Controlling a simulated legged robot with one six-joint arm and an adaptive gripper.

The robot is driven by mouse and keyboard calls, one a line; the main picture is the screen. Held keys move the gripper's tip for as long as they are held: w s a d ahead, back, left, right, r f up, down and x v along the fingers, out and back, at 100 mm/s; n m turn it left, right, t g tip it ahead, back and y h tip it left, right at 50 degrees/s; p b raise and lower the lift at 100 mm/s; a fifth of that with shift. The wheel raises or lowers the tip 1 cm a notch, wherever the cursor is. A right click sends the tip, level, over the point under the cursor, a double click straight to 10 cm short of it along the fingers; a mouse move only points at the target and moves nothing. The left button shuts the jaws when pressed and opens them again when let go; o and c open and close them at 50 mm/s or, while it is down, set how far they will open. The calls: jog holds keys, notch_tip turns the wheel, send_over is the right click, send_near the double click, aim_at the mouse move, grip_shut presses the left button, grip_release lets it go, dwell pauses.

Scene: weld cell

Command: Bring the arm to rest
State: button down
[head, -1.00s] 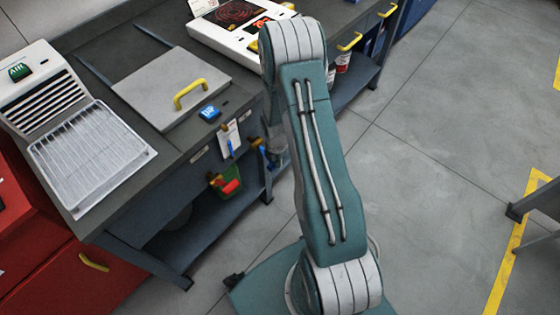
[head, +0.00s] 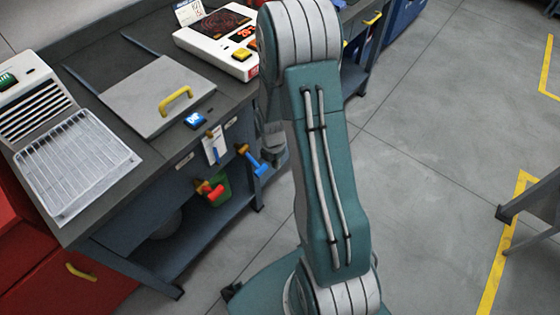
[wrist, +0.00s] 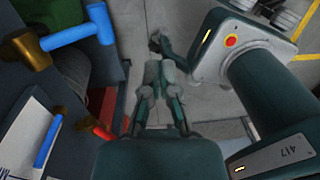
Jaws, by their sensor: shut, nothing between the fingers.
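My gripper (wrist: 160,72) is in the wrist view, its two fingers together and nothing between them. It points down past the bench front, with grey floor and parts of my own body beyond it. In the head view my arm stands folded upright in front of the bench's right part. Its upper joint is cut by the top edge, and the arm hides most of the wrist. The fingers cannot be made out there.
The dark workbench (head: 75,228) is close on the left, with a yellow-handled lid (head: 150,100), a wire rack (head: 75,165) and a display unit (head: 215,35). Blue- and red-handled tools (head: 255,163) (head: 210,190) hang at its front.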

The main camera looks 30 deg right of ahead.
jog(key=s+a+r+m+t, duration=0.25)
jog(key=r+m, duration=0.35)
jog(key=r, duration=0.6)
jog(key=s+a+r+m+t, duration=0.1)
jog(key=s+a+r+m, duration=0.3)
jog(key=r, duration=0.7)
jog(key=s+a+r+m+t, duration=0.3)
jog(key=s+r+m, duration=0.6)
jog(key=m, duration=0.3)
jog(key=shift+s+a+r, duration=0.2)
jog(key=shift+a+r, duration=0.55)
jog(key=shift+r, duration=0.15)
